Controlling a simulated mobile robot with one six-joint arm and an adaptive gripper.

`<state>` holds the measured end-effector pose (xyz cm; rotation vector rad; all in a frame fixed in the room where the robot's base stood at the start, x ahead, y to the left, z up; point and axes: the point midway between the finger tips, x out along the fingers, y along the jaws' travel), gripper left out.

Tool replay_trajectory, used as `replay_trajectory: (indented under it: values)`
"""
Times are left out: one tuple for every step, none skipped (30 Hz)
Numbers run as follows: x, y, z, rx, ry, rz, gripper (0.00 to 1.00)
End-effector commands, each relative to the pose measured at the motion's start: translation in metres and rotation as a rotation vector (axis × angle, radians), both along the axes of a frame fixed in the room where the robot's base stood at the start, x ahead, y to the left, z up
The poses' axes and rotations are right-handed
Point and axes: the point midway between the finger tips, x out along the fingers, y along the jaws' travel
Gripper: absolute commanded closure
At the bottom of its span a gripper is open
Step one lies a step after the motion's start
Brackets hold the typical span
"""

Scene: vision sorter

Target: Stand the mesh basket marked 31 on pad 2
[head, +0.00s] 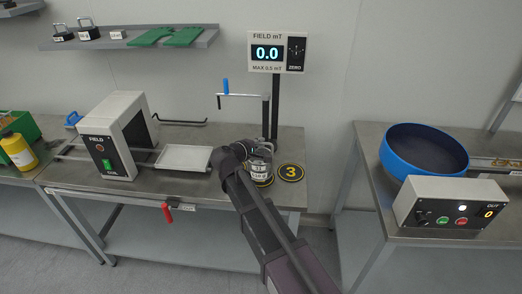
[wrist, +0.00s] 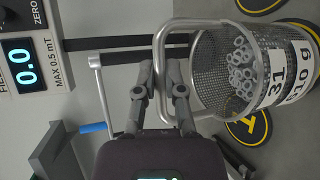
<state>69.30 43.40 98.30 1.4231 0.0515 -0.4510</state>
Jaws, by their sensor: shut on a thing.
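The mesh basket marked 31 (wrist: 211,75) is a wire basket with a thick handle and a white "31" and "610 g" label. Several grey metal rings lie in it. In the head view the basket (head: 259,168) is at the right end of the middle table. My gripper (wrist: 160,72) is shut on its handle; in the head view my gripper (head: 246,150) partly hides the basket. A black and yellow pad (head: 263,181) shows partly behind and under it, its number hidden. Pad 3 (head: 290,172) is bare just to the right. I cannot tell if the basket touches the surface.
A field meter (head: 277,52) reading 0.0 stands on a post behind the basket, with a blue-tipped crank arm (head: 245,95) near it. A white tray (head: 183,158) and a grey field tunnel (head: 108,140) are left. A blue bowl (head: 400,165) is on the right table.

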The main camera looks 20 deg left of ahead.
Motion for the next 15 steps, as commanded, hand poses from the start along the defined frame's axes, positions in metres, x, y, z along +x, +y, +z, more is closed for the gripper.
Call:
replay_trajectory:
  values:
    - [0.0008,0.0001,0.0004,-0.001,-0.002,0.001,1.0]
    - [0.0009,0.0001,0.0004,-0.001,-0.002,0.001,1.0]
    - [0.0007,0.0,0.0005,-0.001,-0.002,0.001,1.0]
    - [0.0006,0.0,0.0005,-0.001,-0.002,0.001,1.0]
    - [0.0005,0.0,0.0005,-0.001,-0.002,0.001,1.0]
    - [0.0004,0.0001,0.0005,-0.001,-0.002,0.001,1.0]
    - [0.0004,0.0001,0.0005,-0.001,-0.002,0.001,1.0]
    - [0.0003,0.0001,0.0005,-0.001,-0.002,0.001,1.0]
    - [0.0004,0.0002,0.0005,-0.001,-0.002,0.001,1.0]
    - [0.0007,0.0003,0.0005,-0.001,-0.002,0.001,1.0]
    - [0.001,0.0004,0.0004,-0.001,-0.002,0.001,1.0]
    - [0.0019,0.0006,0.0002,-0.001,-0.002,0.001,1.0]
    - [0.0028,0.0008,0.0001,-0.001,-0.002,0.001,1.0]
    - [0.004,0.0011,0.0,-0.001,-0.002,0.001,1.0]
    - [0.0061,0.0015,-0.0003,0.0,-0.002,0.0,1.0]
